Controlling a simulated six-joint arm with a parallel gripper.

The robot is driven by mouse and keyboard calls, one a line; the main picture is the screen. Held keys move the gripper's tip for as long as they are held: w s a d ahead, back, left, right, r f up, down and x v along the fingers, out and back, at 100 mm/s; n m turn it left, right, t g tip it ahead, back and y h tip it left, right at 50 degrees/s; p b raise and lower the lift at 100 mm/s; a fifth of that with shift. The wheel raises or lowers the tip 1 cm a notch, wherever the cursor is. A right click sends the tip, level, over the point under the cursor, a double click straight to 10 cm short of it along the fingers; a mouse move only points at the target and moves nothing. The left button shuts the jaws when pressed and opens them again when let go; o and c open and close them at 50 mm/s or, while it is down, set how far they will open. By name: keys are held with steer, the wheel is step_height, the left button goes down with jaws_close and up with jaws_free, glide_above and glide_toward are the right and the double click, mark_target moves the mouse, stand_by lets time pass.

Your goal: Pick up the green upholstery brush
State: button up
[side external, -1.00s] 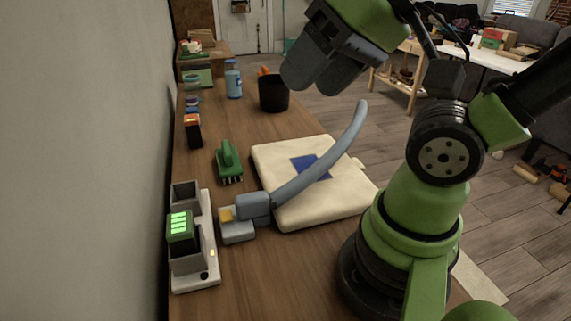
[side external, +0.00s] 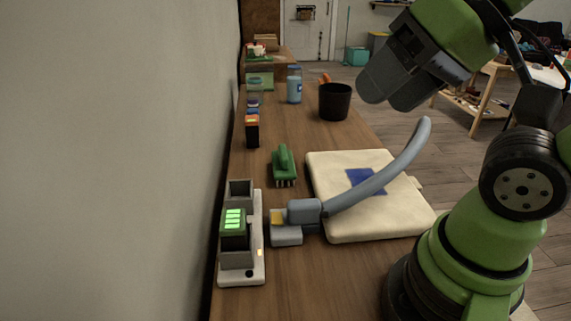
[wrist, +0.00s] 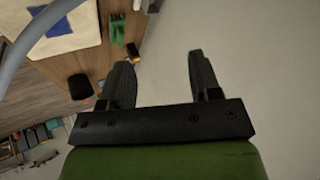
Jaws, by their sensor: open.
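In the wrist view a green shape that looks like the brush (wrist: 117,30) is near the top, left of the fingers. My gripper (side external: 385,95) is raised above the bench, to the right of and higher than the brush, well apart from it. In the wrist view its two dark fingers (wrist: 162,60) are spread with nothing between them.
A grey curved-handled tool (side external: 380,180) lies across the pad and rises toward my arm. A charger with green lights (side external: 255,260) stands in front of the brush. A black cup (side external: 335,112), a blue bottle (side external: 294,88) and small boxes stand farther back. The wall borders the left side.

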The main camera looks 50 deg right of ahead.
steer(key=shift+o, duration=0.4)
steer(key=o, duration=0.4)
steer(key=shift+o, duration=0.2)
steer(key=m+g+h, duration=0.4)
steer(key=m+h, duration=0.1)
glide_above(283, 151)
steer(key=s+a, duration=0.4)
step_height(283, 151, down, 13)
steer(key=x, duration=1.1)
steer(key=shift+d+r, duration=0.1)
steer(key=shift+x, duration=2.9)
